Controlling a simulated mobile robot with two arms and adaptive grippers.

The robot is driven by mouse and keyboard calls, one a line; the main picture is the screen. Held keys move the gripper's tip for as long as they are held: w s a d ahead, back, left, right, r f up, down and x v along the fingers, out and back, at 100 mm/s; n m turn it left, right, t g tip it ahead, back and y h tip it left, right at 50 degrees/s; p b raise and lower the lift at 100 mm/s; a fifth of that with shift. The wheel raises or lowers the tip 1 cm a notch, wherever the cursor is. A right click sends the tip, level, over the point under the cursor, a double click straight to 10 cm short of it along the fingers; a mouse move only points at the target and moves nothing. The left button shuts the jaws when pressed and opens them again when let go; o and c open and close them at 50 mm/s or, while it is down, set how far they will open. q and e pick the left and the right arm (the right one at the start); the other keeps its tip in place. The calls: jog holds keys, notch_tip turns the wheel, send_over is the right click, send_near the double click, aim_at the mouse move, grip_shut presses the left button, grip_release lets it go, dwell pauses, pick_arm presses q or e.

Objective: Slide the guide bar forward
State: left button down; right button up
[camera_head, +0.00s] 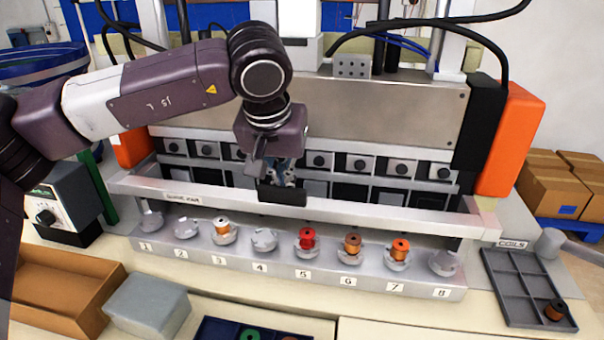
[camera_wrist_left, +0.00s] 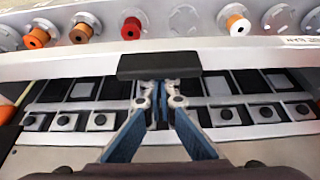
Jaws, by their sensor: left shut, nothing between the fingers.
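The guide bar (camera_head: 400,213) is a long pale bar that spans the machine behind the row of numbered coil seats. A black handle (camera_head: 282,193) sits at its middle. My left gripper (camera_head: 283,180) is shut and empty, right at the machine side of the handle. In the left wrist view the guide bar (camera_wrist_left: 60,68) crosses the picture, and the blue fingers of the left gripper (camera_wrist_left: 159,92) end at the edge of the black handle (camera_wrist_left: 158,65). I cannot tell whether they touch it. My right gripper is not in view.
Coils sit on seats 3, 5, 6 and 7, with a red coil (camera_head: 306,238) at 5. A grey tray (camera_head: 512,290) with one coil is at right. A cardboard bin (camera_head: 60,290) and a grey block (camera_head: 146,305) are at front left. Orange-capped posts flank the machine.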

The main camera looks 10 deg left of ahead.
pick_arm(q)
jog(key=shift+w+f, duration=0.3)
jog(key=shift+f, duration=0.1)
notch_tip(320, 180, up, 9)
jog(key=p, duration=0.6)
jog(key=shift+w+r+p, duration=0.2)
jog(key=shift+w+p, duration=0.05)
jog(key=shift+p, duration=0.1)
